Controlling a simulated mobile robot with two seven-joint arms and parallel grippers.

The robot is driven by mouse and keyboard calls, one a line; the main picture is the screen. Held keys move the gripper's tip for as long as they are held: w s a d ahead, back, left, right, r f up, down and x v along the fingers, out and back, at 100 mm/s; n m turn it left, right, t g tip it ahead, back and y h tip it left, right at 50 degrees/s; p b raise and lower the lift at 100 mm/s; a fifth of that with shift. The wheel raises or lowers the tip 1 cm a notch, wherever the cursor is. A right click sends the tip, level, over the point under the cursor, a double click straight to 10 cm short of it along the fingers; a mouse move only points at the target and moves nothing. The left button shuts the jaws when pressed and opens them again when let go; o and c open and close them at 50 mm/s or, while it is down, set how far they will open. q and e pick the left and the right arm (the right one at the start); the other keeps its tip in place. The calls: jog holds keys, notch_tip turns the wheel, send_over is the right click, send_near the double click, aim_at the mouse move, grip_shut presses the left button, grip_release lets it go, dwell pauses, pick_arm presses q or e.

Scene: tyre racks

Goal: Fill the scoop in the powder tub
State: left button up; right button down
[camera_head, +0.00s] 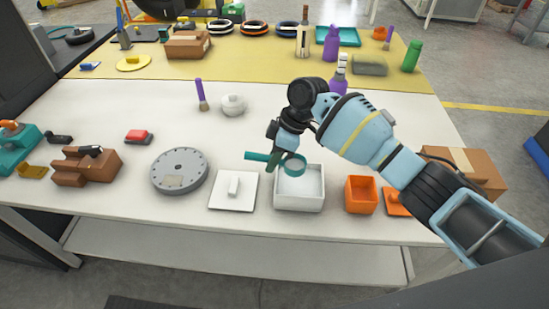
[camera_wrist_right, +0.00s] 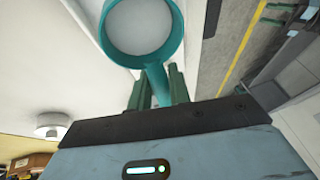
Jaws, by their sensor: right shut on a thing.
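My right gripper (camera_head: 273,154) is shut on the handle of a teal scoop (camera_head: 293,166), above the powder tub. The white open tub (camera_head: 299,204) stands near the table's front edge, with a pale grey-white inside. In the right wrist view, the scoop handle (camera_wrist_right: 155,78) runs between the green fingers (camera_wrist_right: 157,90). The scoop's round cup (camera_wrist_right: 141,28) points away from the gripper, and a smooth pale surface fills its ring. I cannot tell whether that surface is powder. My left gripper is not in view.
A white lid-like plate with a handle (camera_head: 233,190) lies left of the tub. An orange open box (camera_head: 361,195) stands right of it. A grey disc (camera_head: 179,171) lies farther left. A cardboard box (camera_head: 470,170) is at the right. The table's middle is mostly clear.

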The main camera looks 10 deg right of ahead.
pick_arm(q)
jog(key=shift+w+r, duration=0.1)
pick_arm(e)
jog(key=shift+r, duration=0.2)
jog(key=shift+r+p, duration=0.4)
jog(key=shift+r, duration=0.4)
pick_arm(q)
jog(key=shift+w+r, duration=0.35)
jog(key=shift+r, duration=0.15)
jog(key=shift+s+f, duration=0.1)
pick_arm(e)
jog(key=shift+r, duration=0.1)
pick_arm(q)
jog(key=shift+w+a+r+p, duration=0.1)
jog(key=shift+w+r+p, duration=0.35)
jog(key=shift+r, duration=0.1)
pick_arm(e)
jog(key=shift+r, duration=0.95)
